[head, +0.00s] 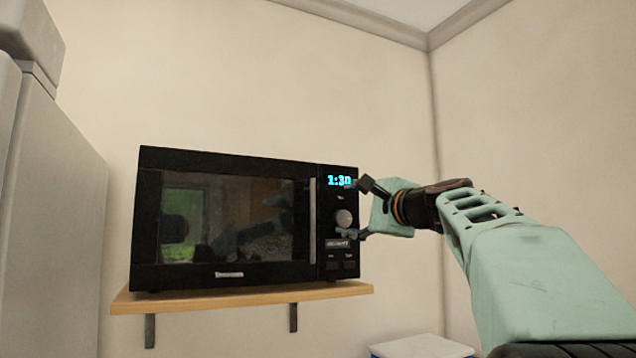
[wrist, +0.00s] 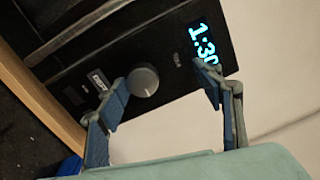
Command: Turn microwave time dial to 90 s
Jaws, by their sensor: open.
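The black microwave (head: 230,270) stands on a wooden wall shelf with its door shut. Its blue display (head: 339,181) reads 1:30; it also shows in the wrist view (wrist: 203,45). The grey round time dial (head: 344,218) sits below the display. In the wrist view the dial (wrist: 142,80) lies between the spread fingers, closer to the left one. My gripper (head: 355,208) is open in front of the control panel; its fingers (wrist: 164,96) are apart, and no grip on the dial shows. I cannot tell if the left finger touches the dial.
The wooden shelf (head: 240,299) on two brackets bears the microwave. A tall grey cabinet or fridge (head: 45,200) stands at the left. A white-topped object (head: 422,346) is below the arm. The wall to the right of the microwave is bare.

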